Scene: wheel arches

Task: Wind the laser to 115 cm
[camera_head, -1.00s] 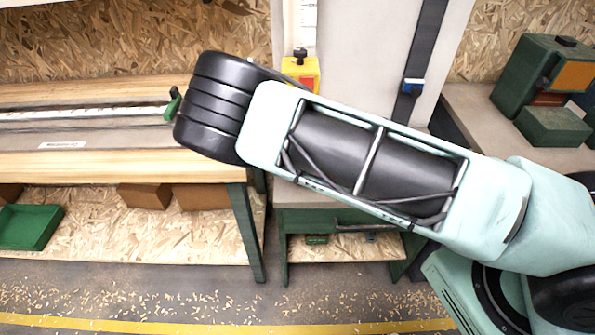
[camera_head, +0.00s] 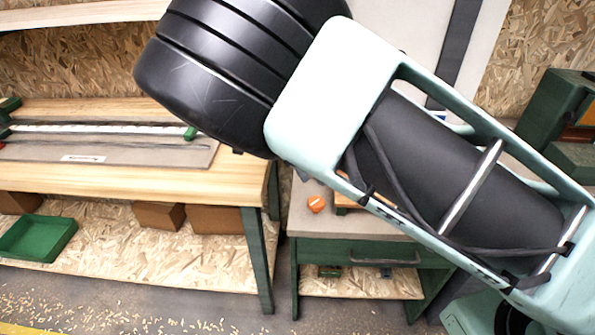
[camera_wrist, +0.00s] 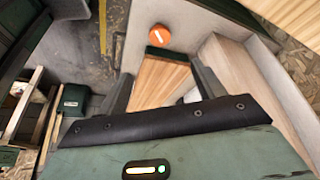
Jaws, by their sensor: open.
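A dark vertical strip (camera_head: 461,40) runs down the pale upright panel behind my arm. A small blue part (camera_head: 438,115) on it just shows past my arm; I cannot tell for sure that it is the laser. No readable scale or crank shows. In the wrist view, my gripper (camera_wrist: 161,68) has its two dark fingers apart, with nothing held between them. Beyond the fingers lies a wooden board (camera_wrist: 158,82), and just past it an orange round piece (camera_wrist: 160,36) with a white mark. In the head view my forearm hides my gripper.
The orange piece (camera_head: 316,204) lies on the grey top of a green cabinet (camera_head: 365,252). A wooden bench (camera_head: 110,180) with a long rule (camera_head: 100,128) stands left, a green tray (camera_head: 38,238) below. A green machine (camera_head: 550,110) stands right.

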